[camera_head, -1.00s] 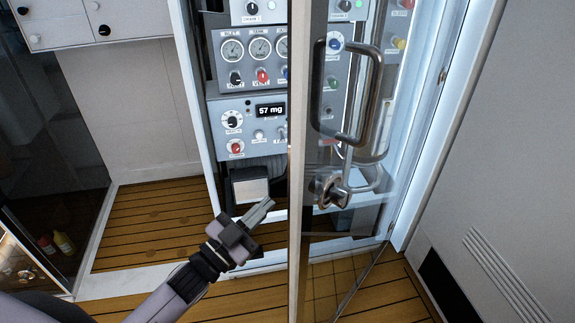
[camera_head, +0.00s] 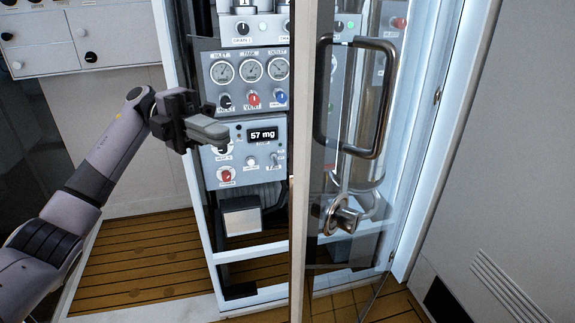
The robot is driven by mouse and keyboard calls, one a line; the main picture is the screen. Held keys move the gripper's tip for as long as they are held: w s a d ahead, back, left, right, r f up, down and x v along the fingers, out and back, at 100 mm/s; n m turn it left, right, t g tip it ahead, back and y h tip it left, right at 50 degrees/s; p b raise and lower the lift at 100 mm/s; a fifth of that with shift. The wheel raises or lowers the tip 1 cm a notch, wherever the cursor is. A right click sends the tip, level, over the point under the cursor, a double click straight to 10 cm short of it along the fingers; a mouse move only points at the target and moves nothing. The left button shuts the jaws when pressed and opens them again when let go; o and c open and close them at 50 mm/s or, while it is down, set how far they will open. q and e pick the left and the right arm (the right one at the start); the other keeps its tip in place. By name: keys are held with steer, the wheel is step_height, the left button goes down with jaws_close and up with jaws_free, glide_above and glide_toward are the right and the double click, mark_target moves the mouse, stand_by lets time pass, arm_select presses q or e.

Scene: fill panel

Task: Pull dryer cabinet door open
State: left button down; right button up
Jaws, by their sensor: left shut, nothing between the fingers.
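The dryer cabinet door (camera_head: 299,200) is a glass door in a pale frame, seen nearly edge-on and standing open, swung out from the cabinet's right side. Its large metal loop handle (camera_head: 381,100) and a round metal latch (camera_head: 340,214) below it are on the door's right-hand face. The cabinet (camera_head: 185,170) shows its gauges and knobs to the left of the door edge. My left gripper (camera_head: 222,136) is shut and empty, in front of the panel and left of the door edge, apart from the handle. My right gripper is not in view.
Inside are the gauge panel (camera_head: 250,84) and a display panel (camera_head: 240,156) reading 57 mg. A white wall (camera_head: 510,160) with vent slots stands close on the right. Small drawers (camera_head: 35,45) hang at upper left. The wooden floor at lower left is clear.

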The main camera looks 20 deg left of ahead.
arm_select(q)
steer(key=p+x, duration=0.1)
steer(key=x, duration=1.3)
steer(key=shift+p, duration=0.3)
steer(key=shift+a, duration=0.1)
